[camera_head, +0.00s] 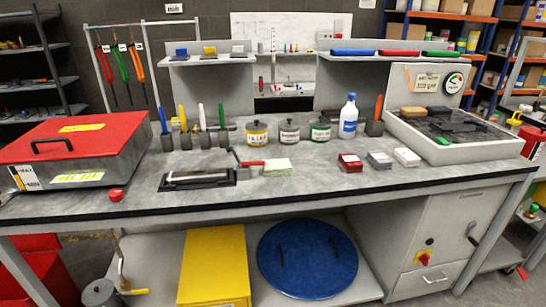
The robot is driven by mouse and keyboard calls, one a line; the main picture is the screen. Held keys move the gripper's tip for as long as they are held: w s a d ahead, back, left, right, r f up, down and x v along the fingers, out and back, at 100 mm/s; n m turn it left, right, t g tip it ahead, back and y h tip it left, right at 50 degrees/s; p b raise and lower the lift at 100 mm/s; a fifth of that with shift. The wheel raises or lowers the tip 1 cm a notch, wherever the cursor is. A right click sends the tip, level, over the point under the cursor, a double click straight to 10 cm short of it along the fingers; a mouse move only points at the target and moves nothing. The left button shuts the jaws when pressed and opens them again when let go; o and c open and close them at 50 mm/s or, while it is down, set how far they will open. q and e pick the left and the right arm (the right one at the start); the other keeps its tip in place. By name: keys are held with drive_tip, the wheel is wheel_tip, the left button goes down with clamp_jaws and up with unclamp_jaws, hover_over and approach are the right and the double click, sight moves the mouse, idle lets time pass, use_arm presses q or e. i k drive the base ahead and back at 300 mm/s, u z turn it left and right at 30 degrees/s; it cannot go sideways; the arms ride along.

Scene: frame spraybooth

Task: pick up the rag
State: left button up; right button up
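No thing in the camera_head view is plainly marked as the rag. A small pale green folded-looking block (278,167), which may be the rag, lies on the grey worktop near its middle, just right of a red-handled tool (250,163). At this size I cannot tell whether it is cloth. Neither of my grippers is in view, and nothing on the worktop is hidden by my arms.
A dark tray (232,178) lies left of the block. Jars (257,134) and a white-blue bottle (348,117) stand behind. Small red (350,162), grey and white boxes lie right. A red-lidded case (60,138) fills the left end. The front worktop strip is mostly clear.

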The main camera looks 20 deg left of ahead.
sight(281, 167)
drive_tip(key=u, duration=0.7)
drive_tip(key=i, duration=0.85)
drive_tip(key=u, duration=0.8)
